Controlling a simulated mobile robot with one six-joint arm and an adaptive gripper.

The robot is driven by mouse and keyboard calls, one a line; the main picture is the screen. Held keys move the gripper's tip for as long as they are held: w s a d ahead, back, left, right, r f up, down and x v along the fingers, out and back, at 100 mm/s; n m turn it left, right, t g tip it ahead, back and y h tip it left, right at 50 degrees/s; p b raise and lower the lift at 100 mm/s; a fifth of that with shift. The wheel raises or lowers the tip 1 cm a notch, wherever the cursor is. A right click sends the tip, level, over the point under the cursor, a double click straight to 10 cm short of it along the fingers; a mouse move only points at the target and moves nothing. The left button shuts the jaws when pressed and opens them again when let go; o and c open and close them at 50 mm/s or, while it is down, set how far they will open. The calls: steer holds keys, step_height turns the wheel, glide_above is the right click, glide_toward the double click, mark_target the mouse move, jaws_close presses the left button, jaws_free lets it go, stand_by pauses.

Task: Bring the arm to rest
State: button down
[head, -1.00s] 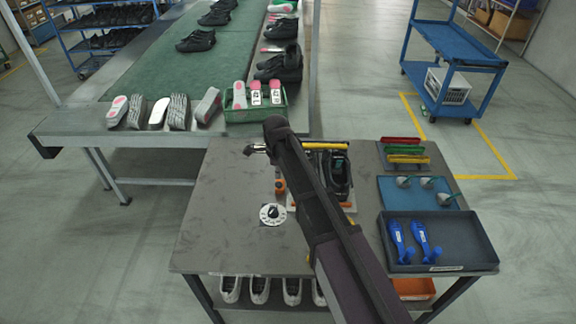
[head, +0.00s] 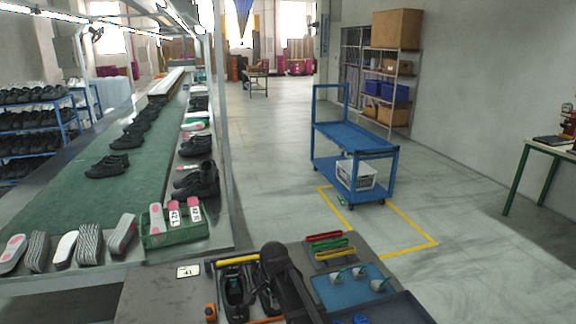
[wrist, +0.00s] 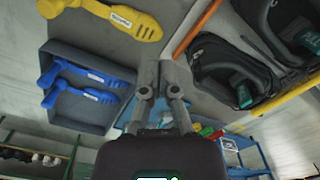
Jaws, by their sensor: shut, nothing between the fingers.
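My gripper (wrist: 158,80) shows in the wrist view with its two fingers together and nothing between them. It hangs over the grey workbench (wrist: 200,40), apart from the things there, between a tray with blue tools and a pair of black shoes. In the head view my dark arm rises from the bottom edge in front of the bench (head: 150,295); my gripper is hidden there.
On the bench are black shoes (head: 235,291), a tray (head: 395,310) with blue tools (wrist: 85,80), a blue mat (head: 335,296) and coloured strips (head: 328,246). The shoe line (head: 75,205) runs at left.

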steer(key=s+d+n, duration=0.4)
steer(key=s+d, duration=0.1)
steer(key=d, duration=0.5)
steer(key=s+d+n, duration=0.4)
steer(key=d, duration=0.7)
steer(key=shift+s, duration=0.4)
